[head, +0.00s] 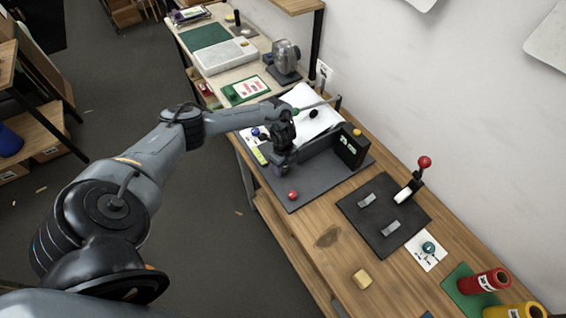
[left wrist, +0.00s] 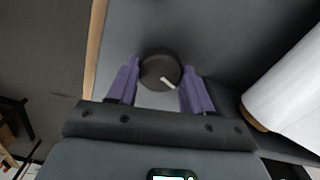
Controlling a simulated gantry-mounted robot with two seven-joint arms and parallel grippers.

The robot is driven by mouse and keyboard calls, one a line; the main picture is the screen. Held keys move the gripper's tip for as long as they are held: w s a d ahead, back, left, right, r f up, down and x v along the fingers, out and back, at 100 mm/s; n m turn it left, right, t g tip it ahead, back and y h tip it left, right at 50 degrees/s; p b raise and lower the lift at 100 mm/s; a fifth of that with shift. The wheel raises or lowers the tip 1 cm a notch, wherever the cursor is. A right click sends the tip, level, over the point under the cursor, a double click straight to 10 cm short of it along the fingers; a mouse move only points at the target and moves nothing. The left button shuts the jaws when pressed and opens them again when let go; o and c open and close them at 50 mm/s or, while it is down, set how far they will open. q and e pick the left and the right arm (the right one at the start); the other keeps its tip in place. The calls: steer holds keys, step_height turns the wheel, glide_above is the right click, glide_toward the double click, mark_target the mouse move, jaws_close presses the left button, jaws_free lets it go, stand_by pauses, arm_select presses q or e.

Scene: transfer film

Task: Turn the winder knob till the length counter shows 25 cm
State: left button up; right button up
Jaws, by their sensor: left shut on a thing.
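The winder stands on a dark plate (head: 322,180) on the bench. The winder knob (left wrist: 160,70) is round and dark with a white mark, which points to the lower right in the left wrist view. My left gripper (left wrist: 158,82) has its purple fingers on either side of the knob and is shut on it. In the head view my left gripper (head: 281,168) points down and hides the knob. The length counter (head: 351,148) is a black box with green digits, too small to read. A white roll (left wrist: 292,95) lies beside the knob. My right gripper is not in view.
A red button (head: 293,195) sits near the plate's front edge, and a yellow button (head: 358,132) tops the counter box. A red-knobbed lever (head: 424,163) stands by another dark plate (head: 376,236). A yellow block (head: 362,280) and red roll (head: 485,282) are nearer.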

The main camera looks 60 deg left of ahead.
mark_target(283, 167)
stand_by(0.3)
arm_select(q)
steer(key=o, duration=1)
steer(key=shift+o, duration=0.2)
steer(key=shift+r, duration=0.1)
step_height(283, 167, up, 11)
steer(key=shift+f, duration=0.2)
